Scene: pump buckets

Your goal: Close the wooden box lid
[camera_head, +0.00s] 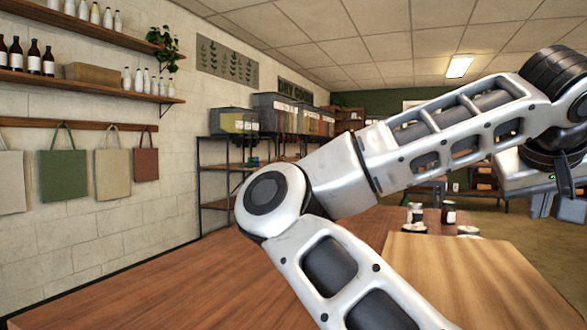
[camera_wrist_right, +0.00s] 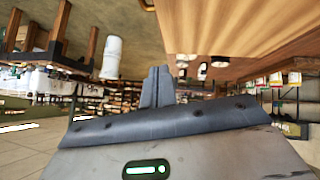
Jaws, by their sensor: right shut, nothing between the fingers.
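A light wooden panel (camera_head: 465,285), which looks like the top of the wooden box, lies flat at the lower right of the head view. Its sides and any hinge or gap are hidden or out of frame, so I cannot tell whether it is fully closed. A wooden surface (camera_wrist_right: 240,35) also fills the upper right of the wrist view. My right gripper (camera_head: 556,207) is at the right edge of the head view, above and beyond the panel and apart from it. In the wrist view its fingers (camera_wrist_right: 157,86) are together and empty. My left gripper is not in view.
A brown wooden table (camera_head: 150,280) spreads across the foreground, its left part clear. Dark jars (camera_head: 448,213) and small containers stand beyond the panel. A white wall with bags and shelves is at left. A metal rack (camera_head: 232,170) stands behind. My right arm blocks the middle.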

